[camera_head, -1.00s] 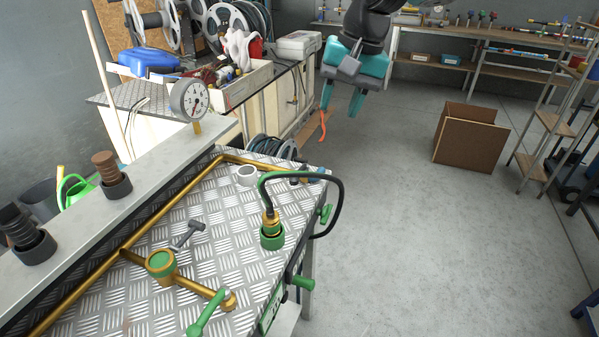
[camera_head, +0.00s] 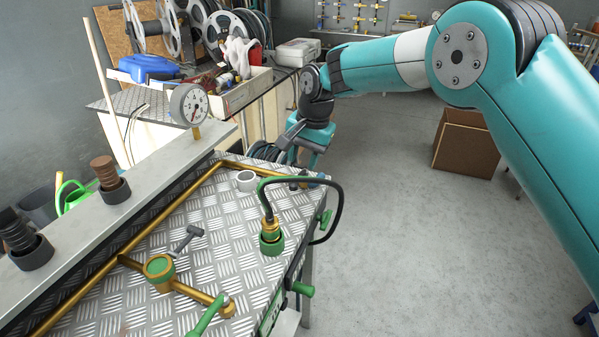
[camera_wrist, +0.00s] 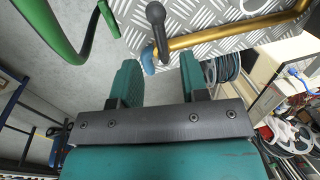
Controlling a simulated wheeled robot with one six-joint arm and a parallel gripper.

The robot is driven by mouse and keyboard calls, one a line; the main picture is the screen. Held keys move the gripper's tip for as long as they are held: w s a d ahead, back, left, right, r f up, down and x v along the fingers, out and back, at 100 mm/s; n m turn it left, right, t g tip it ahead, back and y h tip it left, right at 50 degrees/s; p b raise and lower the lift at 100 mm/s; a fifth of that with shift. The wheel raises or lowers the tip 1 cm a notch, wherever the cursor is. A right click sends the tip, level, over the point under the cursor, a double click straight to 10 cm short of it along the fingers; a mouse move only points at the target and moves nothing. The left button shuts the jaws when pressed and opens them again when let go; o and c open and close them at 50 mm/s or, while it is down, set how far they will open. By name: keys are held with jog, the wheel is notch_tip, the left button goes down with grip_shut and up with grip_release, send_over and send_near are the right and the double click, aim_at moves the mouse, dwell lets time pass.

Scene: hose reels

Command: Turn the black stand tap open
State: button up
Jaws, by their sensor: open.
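The black stand tap (camera_head: 302,179) is at the far right corner of the chequered metal bench, at the end of a brass pipe. In the wrist view its black lever (camera_wrist: 156,20) lies just beyond the fingertips, above the brass pipe (camera_wrist: 215,38), with a blue end piece (camera_wrist: 148,60) beside it. My gripper (camera_head: 297,155) is over the bench's far edge, close behind the tap. In the wrist view my gripper (camera_wrist: 160,72) is open and empty, its two teal fingers apart from the tap. The lower part of the tap is hard to make out.
A looped hose (camera_head: 337,205) arches beside the tap from a green-and-brass fitting (camera_head: 271,237); it shows green in the wrist view (camera_wrist: 58,28). A white ring (camera_head: 246,181) and grey lever (camera_head: 187,238) are on the bench (camera_head: 225,265).

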aim_at(299, 177)
jog(key=shift+w+a+f+p, duration=0.1)
jog(key=shift+a+f, duration=0.05)
jog(key=shift+f, duration=0.75)
jog(key=shift+w+a+f+p, duration=0.1)
jog(key=shift+a+f, duration=0.1)
jog(key=shift+f, duration=0.65)
jog(key=shift+a+f+p, duration=0.1)
jog(key=shift+a+f, duration=0.05)
jog(key=shift+f, duration=0.75)
grip_shut()
